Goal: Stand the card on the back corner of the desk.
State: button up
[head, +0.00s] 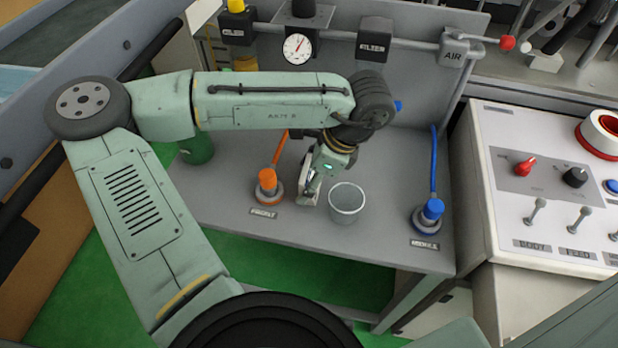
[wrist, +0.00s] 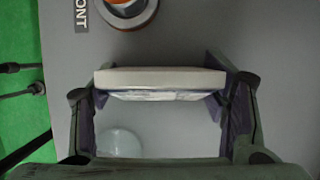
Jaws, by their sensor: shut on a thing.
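My gripper (head: 312,192) reaches down over the grey desk (head: 340,235), between the orange-capped fitting and the grey cup. It is shut on a white, thick-edged piece, which I take to be the card (head: 306,187). In the wrist view the card (wrist: 160,78) spans the gap between the two fingers (wrist: 165,110), its pale long edge facing me. The fingers and arm hide much of it in the head view. I cannot tell whether its lower edge touches the desk.
The orange-capped fitting (head: 268,186) stands close left of my gripper, the grey cup (head: 346,203) close right. A blue-capped fitting (head: 429,214) stands at the desk's right. A back panel with a gauge (head: 297,48) rises behind. A control console (head: 545,185) stands right. Desk between cup and blue fitting is clear.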

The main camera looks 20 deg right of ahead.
aim_at(309, 171)
notch_tip(309, 171, up, 27)
jog(key=shift+f+p, duration=0.1)
jog(key=shift+p, duration=0.6)
jog(key=shift+r, duration=0.6)
jog(key=shift+d, duration=0.1)
